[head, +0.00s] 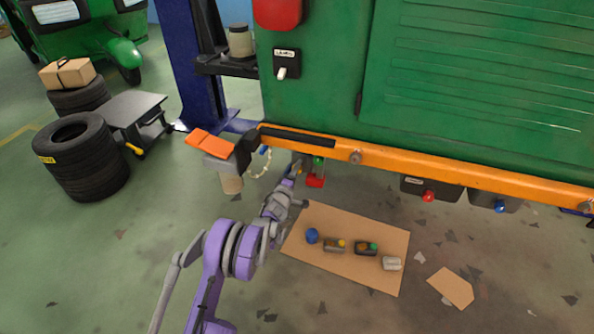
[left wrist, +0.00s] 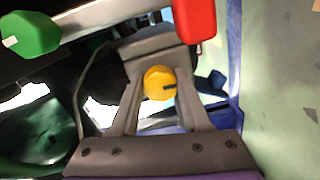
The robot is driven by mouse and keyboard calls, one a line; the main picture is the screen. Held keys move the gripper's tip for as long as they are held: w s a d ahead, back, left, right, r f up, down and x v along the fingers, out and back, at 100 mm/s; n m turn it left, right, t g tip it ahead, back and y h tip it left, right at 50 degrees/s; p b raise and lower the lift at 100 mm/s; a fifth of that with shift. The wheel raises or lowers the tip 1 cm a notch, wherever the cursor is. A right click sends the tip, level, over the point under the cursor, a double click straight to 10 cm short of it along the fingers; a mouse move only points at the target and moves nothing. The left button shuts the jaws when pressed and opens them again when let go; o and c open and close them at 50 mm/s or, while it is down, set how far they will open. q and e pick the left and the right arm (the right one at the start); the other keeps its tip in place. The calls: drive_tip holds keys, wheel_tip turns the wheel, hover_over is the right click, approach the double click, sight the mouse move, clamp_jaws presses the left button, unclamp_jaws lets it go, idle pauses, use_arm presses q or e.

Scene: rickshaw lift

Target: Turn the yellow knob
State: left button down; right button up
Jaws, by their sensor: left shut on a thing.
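The yellow knob (left wrist: 160,83), round with a dark slot or pointer mark, shows in the left wrist view between the two grey fingers of my left gripper (left wrist: 160,76). The fingers are shut on it from both sides. In the head view my left gripper (head: 292,176) is at the underside of the green vehicle, below its orange bar, and largely hides the knob. My right gripper is in neither view.
A green knob (left wrist: 33,33) and a red part (left wrist: 194,20) are close to my left gripper. The orange bar (head: 400,165) runs just above it. Cardboard (head: 340,268) with several small parts lies on the floor below. Tyres (head: 80,157) stand at left.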

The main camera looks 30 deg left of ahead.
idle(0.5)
use_arm(q)
drive_tip(key=c, duration=0.7)
unclamp_jaws()
drive_tip(key=shift+o, duration=0.2)
drive_tip(key=shift+s, duration=0.15)
drive_tip(key=p+v, duration=0.1)
drive_tip(key=v, duration=0.9)
drive_tip(key=shift+s, duration=0.3)
drive_tip(key=shift+d, duration=0.1)
